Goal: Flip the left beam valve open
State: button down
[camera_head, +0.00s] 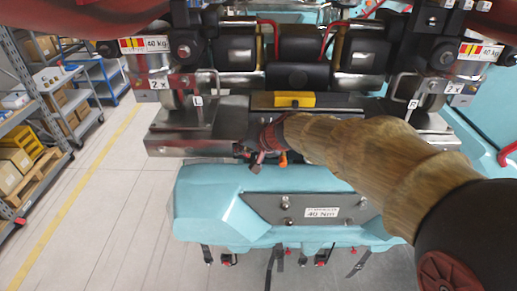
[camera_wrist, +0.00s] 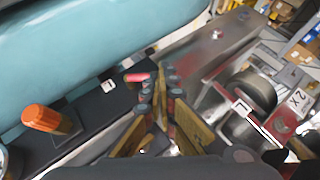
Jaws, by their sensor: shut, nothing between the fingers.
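My gripper (camera_wrist: 160,88) is shut and empty, low over the dark beam (camera_wrist: 105,112) in the wrist view. A small red-tipped lever (camera_wrist: 137,77) lies just beside its fingertips; I cannot tell whether they touch. An orange handle (camera_wrist: 42,118) stands up from the beam farther left in that view. In the head view my gripper (camera_head: 254,152) is at the front of the machine, left of an orange handle (camera_head: 283,159). My arm comes in from the right and hides part of the beam. I cannot tell for sure which handle is the left beam valve.
Metal side blocks (camera_head: 190,137) and black cylinders (camera_head: 236,48) crowd around. Shelves with boxes (camera_head: 45,85) stand at far left. The floor (camera_head: 120,200) at left is clear.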

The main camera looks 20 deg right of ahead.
jog(key=shift+w+a+f+p, duration=0.1)
jog(key=shift+a+f+p, duration=0.1)
jog(key=shift+a+p, duration=0.3)
jog(key=shift+w+a+f+h+p, duration=0.15)
jog(key=shift+a+f+h+p, duration=0.2)
jog(key=shift+h, duration=0.15)
jog(key=shift+r+p, duration=0.55)
jog(key=shift+r, duration=0.3)
jog(key=shift+d, duration=0.1)
